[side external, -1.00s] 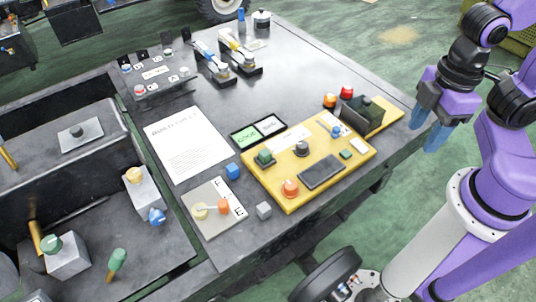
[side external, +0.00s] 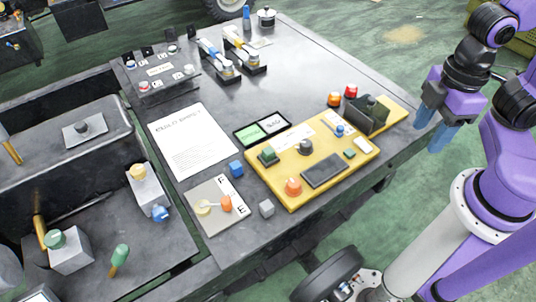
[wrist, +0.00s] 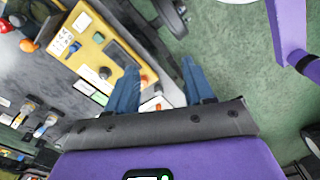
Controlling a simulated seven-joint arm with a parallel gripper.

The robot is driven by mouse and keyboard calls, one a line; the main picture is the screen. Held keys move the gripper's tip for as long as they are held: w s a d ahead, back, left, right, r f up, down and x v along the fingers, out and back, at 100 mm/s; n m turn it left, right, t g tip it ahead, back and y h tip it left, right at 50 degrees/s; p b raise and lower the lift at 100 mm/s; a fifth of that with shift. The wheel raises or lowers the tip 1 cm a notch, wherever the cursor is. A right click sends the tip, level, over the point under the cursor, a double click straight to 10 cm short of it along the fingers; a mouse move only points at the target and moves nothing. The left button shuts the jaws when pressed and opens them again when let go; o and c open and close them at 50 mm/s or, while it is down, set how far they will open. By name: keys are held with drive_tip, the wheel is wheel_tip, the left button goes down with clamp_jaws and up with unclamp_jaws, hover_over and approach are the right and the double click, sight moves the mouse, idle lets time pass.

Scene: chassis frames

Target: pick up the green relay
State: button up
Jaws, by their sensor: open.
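I cannot tell which one is the relay. My gripper (side external: 433,126) is open and empty, off the table's right edge, apart from the board. In the wrist view, the blue fingers of my gripper (wrist: 158,64) are spread, and the yellow board (wrist: 75,42) lies to their left.
Orange (side external: 334,99) and red (side external: 351,91) knobs stand behind the board. A white sheet (side external: 192,140) lies farther left. The table's back right is clear.

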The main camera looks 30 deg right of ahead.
drive_tip(key=shift+o, duration=0.9)
